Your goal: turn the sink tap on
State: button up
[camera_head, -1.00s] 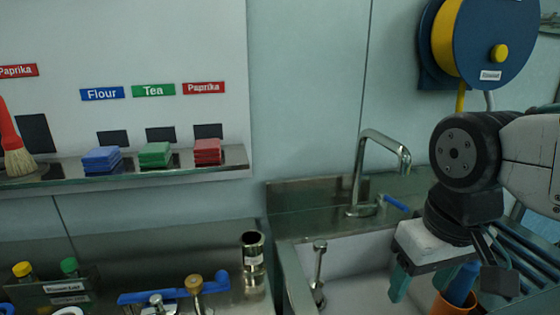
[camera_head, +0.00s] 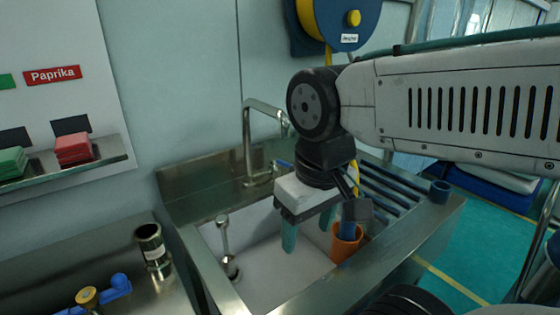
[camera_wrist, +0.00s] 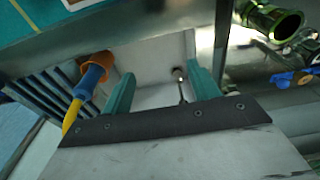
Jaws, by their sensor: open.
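The sink tap (camera_head: 247,143) is a curved steel spout standing at the back rim of the sink (camera_head: 180,180). A blue lever (camera_head: 283,163) shows at the right of its base, partly hidden behind my arm. No water is visible under the spout. My gripper (camera_head: 308,228) is open and empty, pointing down over the basin, in front of the tap and apart from it. In the wrist view its two teal fingers (camera_wrist: 162,90) stand wide apart with the white basin between them. I cannot make out the tap in the wrist view.
A steel upright (camera_head: 225,240) rises from the basin's left.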

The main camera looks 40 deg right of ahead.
jog(key=shift+a+f, duration=0.1)
jog(key=shift+f, duration=0.05)
jog(key=c, duration=1)
jog(key=w+f+g, duration=0.2)
jog(key=w, duration=0.1)
jog(key=w+f+n+h, duration=0.1)
jog(key=shift+w+d+g, duration=0.15)
jog(key=shift+d+g, duration=0.05)
jog(key=shift+g, duration=0.2)
grip_shut()
jog(key=w+d+f+n+h, duration=0.2)
jog(key=w+f+n+h, duration=0.25)
jog(key=w, duration=0.45)
jog(key=w+d+f+n+h, duration=0.25)
jog(key=w+n+h, duration=0.2)
jog(key=w, duration=0.55)
jog(key=w+d+f+n+h, duration=0.2)
jog(key=w+f+n+h, duration=0.25)
jog(key=w, duration=0.45)
jog(key=w+r+n, duration=0.1)
jog(key=w+r+n+h, duration=0.1)
jog(key=w+r+n, duration=0.1)
jog(key=w+r, duration=0.1)
jog(key=shift+d+t, duration=0.3)
jog(key=shift+t, duration=0.1)
